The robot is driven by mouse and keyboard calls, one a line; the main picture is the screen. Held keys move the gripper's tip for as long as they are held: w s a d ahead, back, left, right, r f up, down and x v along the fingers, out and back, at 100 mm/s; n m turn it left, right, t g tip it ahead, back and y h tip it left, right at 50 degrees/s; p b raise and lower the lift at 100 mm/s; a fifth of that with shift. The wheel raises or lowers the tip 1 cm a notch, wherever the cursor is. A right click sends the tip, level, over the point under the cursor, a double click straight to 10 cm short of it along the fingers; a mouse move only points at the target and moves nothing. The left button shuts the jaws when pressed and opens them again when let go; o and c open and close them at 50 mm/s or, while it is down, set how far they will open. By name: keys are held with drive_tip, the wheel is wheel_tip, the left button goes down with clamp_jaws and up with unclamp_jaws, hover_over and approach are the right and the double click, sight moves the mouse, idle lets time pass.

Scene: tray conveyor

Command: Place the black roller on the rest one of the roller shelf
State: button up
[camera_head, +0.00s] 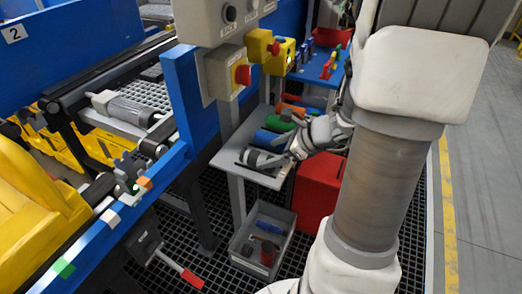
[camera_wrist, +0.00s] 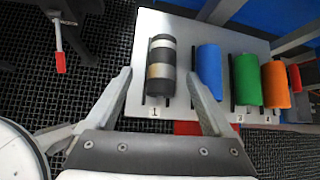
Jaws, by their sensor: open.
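The black roller (camera_wrist: 161,66), with pale bands, lies on the white roller shelf (camera_wrist: 218,33) at the place marked 1. It also shows at the near left end of the shelf in the head view (camera_head: 262,158). My gripper (camera_wrist: 160,73) is open, with one finger on each side of the black roller and a visible gap on both sides. Nothing is held. In the head view my gripper (camera_head: 291,152) is just right of the black roller, and its fingers are hard to make out.
Blue (camera_wrist: 209,70), green (camera_wrist: 246,80), orange (camera_wrist: 275,84) and red (camera_wrist: 295,78) rollers lie to the right on the shelf. A red box (camera_head: 318,190) and a grey bin (camera_head: 262,238) stand below. A post (camera_head: 232,150) and blue conveyor frame (camera_head: 110,215) are left.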

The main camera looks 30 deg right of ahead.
drive_tip(key=p+v, duration=0.1)
drive_tip(key=v, duration=0.4)
drive_tip(key=shift+s+d+r, duration=0.15)
drive_tip(key=shift+r, duration=0.1)
